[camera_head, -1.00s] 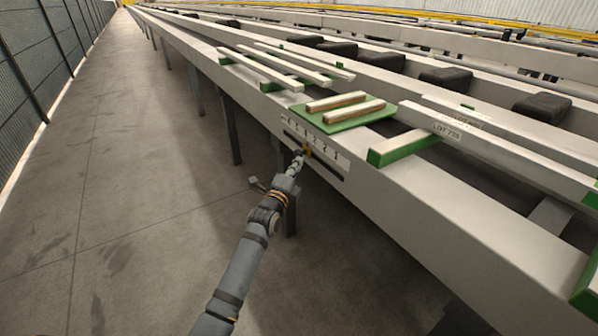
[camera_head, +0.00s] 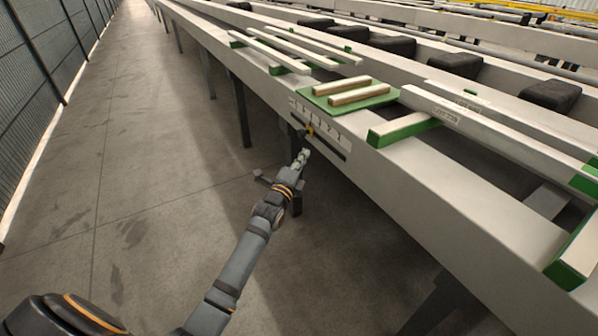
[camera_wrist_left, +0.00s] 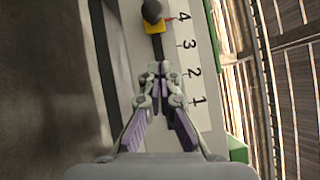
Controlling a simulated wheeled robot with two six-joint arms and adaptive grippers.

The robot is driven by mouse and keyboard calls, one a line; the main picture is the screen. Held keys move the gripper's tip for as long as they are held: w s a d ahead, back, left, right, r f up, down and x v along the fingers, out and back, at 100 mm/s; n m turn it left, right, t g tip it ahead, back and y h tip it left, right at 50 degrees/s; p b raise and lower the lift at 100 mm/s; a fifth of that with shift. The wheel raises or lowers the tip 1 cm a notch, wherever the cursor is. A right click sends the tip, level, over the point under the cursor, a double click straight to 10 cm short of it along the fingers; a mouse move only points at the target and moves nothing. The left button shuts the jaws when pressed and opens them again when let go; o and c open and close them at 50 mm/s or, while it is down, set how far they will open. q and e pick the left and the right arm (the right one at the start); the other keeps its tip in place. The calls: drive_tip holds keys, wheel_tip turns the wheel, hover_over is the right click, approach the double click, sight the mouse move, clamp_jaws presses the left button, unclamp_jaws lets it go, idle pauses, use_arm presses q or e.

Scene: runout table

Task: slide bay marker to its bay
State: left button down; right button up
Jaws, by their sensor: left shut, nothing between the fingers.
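The bay marker is a small yellow slider (camera_head: 310,131) in a dark slot on the side of the near table beam. In the left wrist view its dark round knob (camera_wrist_left: 152,11) and yellow body (camera_wrist_left: 154,28) show near the top, with a red pointer beside the number 4. A white number strip (camera_wrist_left: 190,72) runs along the slot, with 4, 3, 2 and 1 readable. My left gripper (camera_head: 304,154) is shut and empty, just below and apart from the marker in the head view. My right gripper is not in view.
A green board (camera_head: 318,101) with two wooden bars lies on the table above the slot. A long pale beam labelled as a lot (camera_head: 480,122) rests on green supports to the right. Open concrete floor (camera_head: 150,190) lies left of the table.

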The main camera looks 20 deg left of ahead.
use_arm(q)
drive_tip(key=s+f, duration=0.1)
drive_tip(key=s, duration=0.5)
drive_tip(key=shift+a+f+b, duration=0.25)
drive_tip(key=shift+a+b, duration=0.05)
drive_tip(key=shift+a, duration=0.15)
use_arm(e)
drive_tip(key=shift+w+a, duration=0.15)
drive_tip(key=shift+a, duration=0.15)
use_arm(q)
drive_tip(key=shift+s, duration=0.1)
